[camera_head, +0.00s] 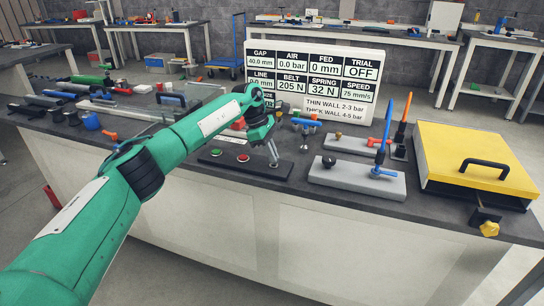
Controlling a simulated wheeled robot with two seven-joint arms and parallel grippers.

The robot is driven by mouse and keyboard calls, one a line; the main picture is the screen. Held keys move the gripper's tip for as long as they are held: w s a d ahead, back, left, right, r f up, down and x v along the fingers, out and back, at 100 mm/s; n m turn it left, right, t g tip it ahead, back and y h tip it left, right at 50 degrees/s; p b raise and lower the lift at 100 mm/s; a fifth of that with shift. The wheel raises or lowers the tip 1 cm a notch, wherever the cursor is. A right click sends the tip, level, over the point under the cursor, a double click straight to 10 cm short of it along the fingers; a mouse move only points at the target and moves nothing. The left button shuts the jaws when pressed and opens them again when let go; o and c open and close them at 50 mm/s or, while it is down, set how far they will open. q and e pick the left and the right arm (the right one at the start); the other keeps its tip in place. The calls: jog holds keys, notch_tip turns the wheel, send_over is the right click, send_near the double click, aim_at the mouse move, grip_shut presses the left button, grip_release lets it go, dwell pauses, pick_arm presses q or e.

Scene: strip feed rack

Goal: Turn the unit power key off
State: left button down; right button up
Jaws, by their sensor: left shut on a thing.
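A black control panel (232,166) lies near the front edge of the bench. It has a green button (215,152) and a red button (243,158). My left gripper (275,160) points down at the right end of this panel, its fingers close together and shut on a small part there. That part looks like the power key, but the fingers hide most of it, so its turn angle cannot be told. A white display board (318,84) behind reads TRIAL OFF, AIR 0.0 bar and FED 0 mm. My right gripper is not in view.
Right of the panel stand a grey block with a blue handle (345,177), a second grey base with an orange lever (346,144), and a yellow lidded box (460,150) with a black handle. My left arm covers part of the bench, where several tools lie.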

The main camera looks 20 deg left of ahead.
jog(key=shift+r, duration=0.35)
pick_arm(q)
jog(key=shift+r, duration=0.1)
jog(key=c, duration=1.6)
grip_release()
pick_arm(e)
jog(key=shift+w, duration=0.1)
pick_arm(q)
jog(key=shift+o, duration=0.2)
jog(key=v, duration=1.3)
jog(key=shift+w+a+r, duration=0.15)
jog(key=shift+r, duration=0.2)
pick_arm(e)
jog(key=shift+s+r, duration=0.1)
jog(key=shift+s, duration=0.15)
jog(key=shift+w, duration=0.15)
